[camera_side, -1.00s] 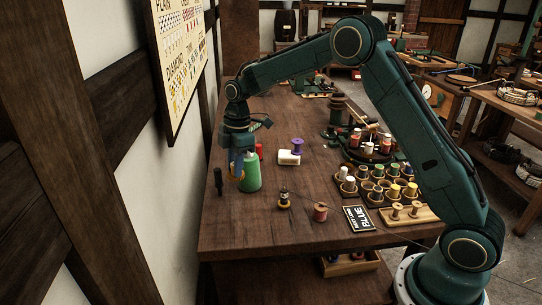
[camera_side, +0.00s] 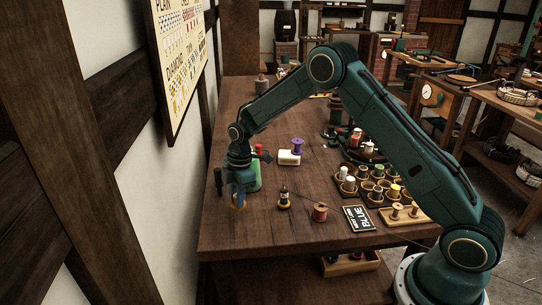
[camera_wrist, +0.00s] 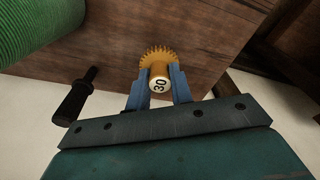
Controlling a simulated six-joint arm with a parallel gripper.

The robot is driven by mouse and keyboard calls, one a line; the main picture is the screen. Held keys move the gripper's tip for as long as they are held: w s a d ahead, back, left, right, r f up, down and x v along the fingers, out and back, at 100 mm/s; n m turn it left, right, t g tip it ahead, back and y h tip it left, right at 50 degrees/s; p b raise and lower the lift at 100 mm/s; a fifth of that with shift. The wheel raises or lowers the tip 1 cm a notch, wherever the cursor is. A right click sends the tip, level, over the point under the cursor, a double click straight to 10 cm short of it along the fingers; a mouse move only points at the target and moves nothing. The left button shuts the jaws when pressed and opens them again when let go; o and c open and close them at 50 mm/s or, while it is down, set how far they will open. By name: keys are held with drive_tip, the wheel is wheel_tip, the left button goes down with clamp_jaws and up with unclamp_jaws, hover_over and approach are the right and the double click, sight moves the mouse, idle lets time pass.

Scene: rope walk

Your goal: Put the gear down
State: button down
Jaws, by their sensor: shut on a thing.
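The gear (camera_wrist: 158,56) is brass-coloured and toothed, with a pale hub cap marked "30" (camera_wrist: 159,84). My gripper (camera_wrist: 159,92) has its two blue fingers shut on the hub, one on each side. In the side view my gripper (camera_side: 239,201) is low at the table's near left corner. The gear (camera_side: 239,207) shows there as a small orange patch at the fingertips, mostly hidden by them. I cannot tell whether the gear touches the table (camera_side: 270,232).
A green spool (camera_side: 257,175) stands close behind my gripper. A black handle (camera_side: 219,181) is at the table's left edge. A small black and yellow bottle (camera_side: 284,198) and a reddish spool (camera_side: 320,212) stand to the right. Bare wood lies in front.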

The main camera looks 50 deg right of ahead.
drive_tip(key=shift+f, duration=1.65)
drive_tip(key=shift+f, duration=0.15)
drive_tip(key=c, duration=1.2)
unclamp_jaws()
drive_tip(key=shift+c, duration=0.2)
wheel_tip(320, 180, up, 12)
drive_tip(key=d, duration=0.1)
drive_tip(key=shift+s+d, duration=0.2)
drive_tip(key=shift+r, duration=0.2)
